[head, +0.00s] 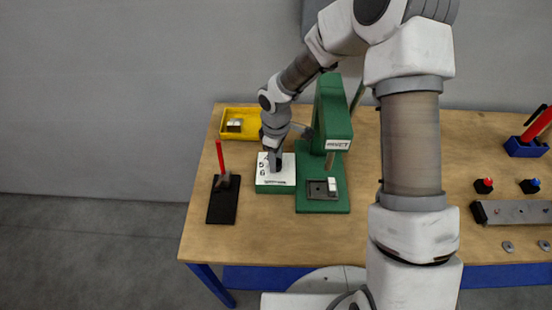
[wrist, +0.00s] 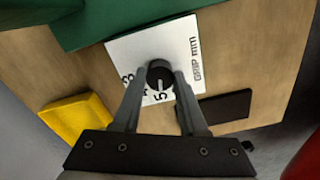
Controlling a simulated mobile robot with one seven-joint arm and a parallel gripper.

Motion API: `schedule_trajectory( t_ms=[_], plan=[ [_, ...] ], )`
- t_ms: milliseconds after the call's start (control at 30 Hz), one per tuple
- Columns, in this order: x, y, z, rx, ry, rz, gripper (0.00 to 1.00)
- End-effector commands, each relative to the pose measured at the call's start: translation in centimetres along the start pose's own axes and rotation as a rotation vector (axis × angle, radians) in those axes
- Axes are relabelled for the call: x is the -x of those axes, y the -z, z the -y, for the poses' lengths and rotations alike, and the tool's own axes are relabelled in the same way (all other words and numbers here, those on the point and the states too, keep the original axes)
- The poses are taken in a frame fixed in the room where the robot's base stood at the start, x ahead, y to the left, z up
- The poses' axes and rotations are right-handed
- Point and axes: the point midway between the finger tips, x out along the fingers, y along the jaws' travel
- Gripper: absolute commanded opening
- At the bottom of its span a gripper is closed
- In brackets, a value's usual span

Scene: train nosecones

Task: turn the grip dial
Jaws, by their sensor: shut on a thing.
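The grip dial (wrist: 160,74) is a round black knob with a light pointer line, set on a white plate (wrist: 190,45) with printed numbers and the words "GRIP MM". In the wrist view my gripper (wrist: 161,80) has its two fingers on either side of the dial, shut on it. The pointer is near the printed 5. In the head view the white-topped green box (head: 275,188) stands on the table, and my gripper (head: 274,165) reaches down onto it. The dial is largely hidden there by the fingers.
A green press (head: 332,120) stands just right of the dial box. A yellow tray (head: 231,124) with a metal part is behind it. A black base (head: 222,206) with an upright red handle is at left. Other tools lie at the far right.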

Motion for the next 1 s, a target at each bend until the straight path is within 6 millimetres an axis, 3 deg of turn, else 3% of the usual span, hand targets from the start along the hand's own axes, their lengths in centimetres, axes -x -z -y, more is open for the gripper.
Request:
schedule_trajectory(
  t_ms=[633,667,700,800,1000],
  plan=[
    [0.07,0.05,-0.03,0.046,-0.001,-0.001,0.00],
    [0.07,0.05,-0.03,0.046,-0.001,-0.001,0.47],
    [0.06,0.05,-0.03,0.046,-0.001,-0.001,0.54],
    [0.05,0.04,-0.03,0.046,-0.001,-0.001,0.72],
    [0.02,0.02,-0.02,0.046,-0.001,0.000,0.72]
  ],
)
